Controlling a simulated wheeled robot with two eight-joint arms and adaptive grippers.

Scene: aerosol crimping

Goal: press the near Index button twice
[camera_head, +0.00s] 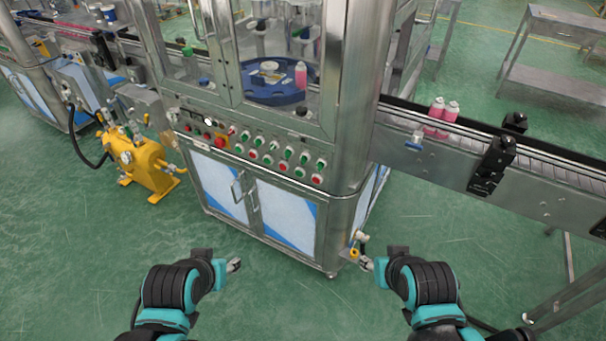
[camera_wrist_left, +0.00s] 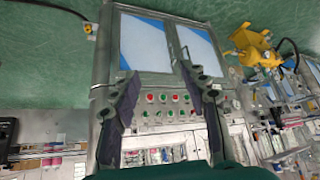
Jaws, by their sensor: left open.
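The machine's control panel (camera_head: 250,147) has rows of green and red buttons, a red knob and small dials on its slanted front. The button labels are too small to read, so I cannot tell which one is Index. The panel also shows upside down in the left wrist view (camera_wrist_left: 165,105), beyond the fingers. My left gripper (camera_head: 234,265) is low in front of the cabinet, apart from the panel. Its two fingers stand apart and empty in the left wrist view (camera_wrist_left: 160,70). My right gripper (camera_head: 366,263) is near the cabinet's right corner; its jaw opening is unclear.
Cabinet doors (camera_head: 262,205) with handles lie below the panel. A yellow pump unit (camera_head: 140,165) stands to the left. A conveyor (camera_head: 540,165) carrying pink cans (camera_head: 440,115) extends to the right. A small yellow valve fitting (camera_head: 354,252) juts out near my right gripper. Green floor in front is clear.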

